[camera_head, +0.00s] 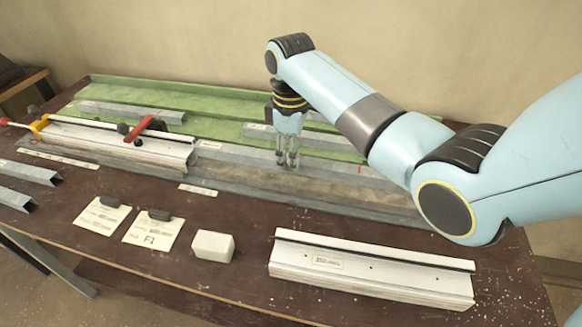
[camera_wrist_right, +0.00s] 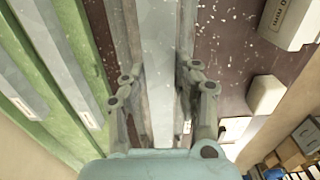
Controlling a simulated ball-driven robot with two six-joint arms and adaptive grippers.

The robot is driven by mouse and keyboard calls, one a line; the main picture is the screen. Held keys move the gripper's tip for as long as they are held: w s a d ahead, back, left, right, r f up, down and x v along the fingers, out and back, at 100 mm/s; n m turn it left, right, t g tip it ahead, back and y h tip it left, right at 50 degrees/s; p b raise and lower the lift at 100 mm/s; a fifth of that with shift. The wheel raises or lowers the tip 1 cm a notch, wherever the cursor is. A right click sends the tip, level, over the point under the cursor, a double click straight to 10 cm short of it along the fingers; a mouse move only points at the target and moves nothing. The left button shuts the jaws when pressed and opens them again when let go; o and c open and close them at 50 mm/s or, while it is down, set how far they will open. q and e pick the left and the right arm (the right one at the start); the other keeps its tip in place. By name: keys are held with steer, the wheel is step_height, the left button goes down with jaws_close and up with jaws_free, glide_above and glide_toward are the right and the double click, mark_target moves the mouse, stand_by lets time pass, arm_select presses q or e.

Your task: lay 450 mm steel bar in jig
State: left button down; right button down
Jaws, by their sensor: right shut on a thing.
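My right gripper (camera_head: 287,160) is shut on a grey steel bar (camera_head: 238,152). In the right wrist view its two fingers (camera_wrist_right: 160,110) stand on either side of the bar (camera_wrist_right: 157,50). The bar runs lengthwise along the long jig (camera_head: 240,183), with its left end by the clamped white-topped section (camera_head: 110,142). Whether the bar touches the jig bed cannot be told. A red-handled clamp (camera_head: 137,130) sits on the jig's left part. My left gripper is not in view.
Behind the jig is a green tray (camera_head: 215,104) holding other grey bars (camera_head: 130,108). In front lie two cards (camera_head: 150,230), a white block (camera_head: 212,246) and a white-topped rail (camera_head: 370,270). Short channel pieces (camera_head: 28,172) lie at the left edge. The table between the cards and jig is mostly clear.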

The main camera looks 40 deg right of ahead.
mark_target(291, 181)
steer(key=shift+w+d+f, duration=0.15)
steer(key=shift+w+d, duration=0.05)
steer(key=shift+w, duration=0.15)
steer(key=shift+f, duration=2.05)
steer(key=shift+f, duration=0.3)
steer(key=c, duration=1)
jaws_free()
steer(key=shift+s, duration=0.1)
